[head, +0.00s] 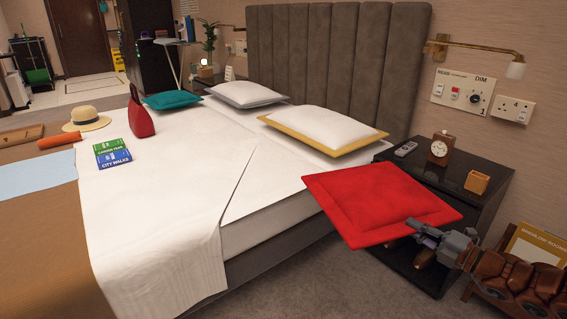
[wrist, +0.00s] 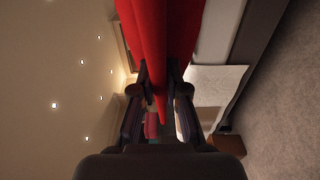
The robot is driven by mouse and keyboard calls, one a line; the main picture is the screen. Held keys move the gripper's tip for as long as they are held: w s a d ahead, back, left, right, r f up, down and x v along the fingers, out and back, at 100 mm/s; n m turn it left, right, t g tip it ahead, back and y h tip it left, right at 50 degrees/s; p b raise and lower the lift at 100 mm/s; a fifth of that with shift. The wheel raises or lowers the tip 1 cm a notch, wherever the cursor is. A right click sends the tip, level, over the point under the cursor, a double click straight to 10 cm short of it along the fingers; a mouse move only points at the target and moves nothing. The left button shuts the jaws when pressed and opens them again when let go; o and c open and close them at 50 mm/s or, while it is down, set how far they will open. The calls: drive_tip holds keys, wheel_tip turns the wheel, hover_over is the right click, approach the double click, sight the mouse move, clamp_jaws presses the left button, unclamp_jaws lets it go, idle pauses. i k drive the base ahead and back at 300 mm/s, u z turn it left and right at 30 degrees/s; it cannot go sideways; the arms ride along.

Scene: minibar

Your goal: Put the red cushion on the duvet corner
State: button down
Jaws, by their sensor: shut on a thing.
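The red cushion (head: 375,200) is a flat square held roughly level in the air, between the bed and the nightstand in the head view. My gripper (head: 418,230) is shut on its near right edge. In the wrist view the cushion (wrist: 160,40) runs edge-on between the fingers of my gripper (wrist: 160,95). The white duvet (head: 170,215) covers the bed, with a folded-back corner (head: 240,170) near the bed's right side. The cushion's left edge overlaps the bed's right edge in the picture; I cannot tell whether they touch.
A dark nightstand (head: 455,185) with a clock (head: 441,148), a remote (head: 406,149) and a small wooden box (head: 477,183) stands behind the cushion. White pillows (head: 322,128) lie by the headboard (head: 330,60).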

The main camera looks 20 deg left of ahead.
sight(274, 172)
drive_tip(key=u, duration=0.05)
drive_tip(key=i, duration=1.05)
drive_tip(key=u, duration=1.85)
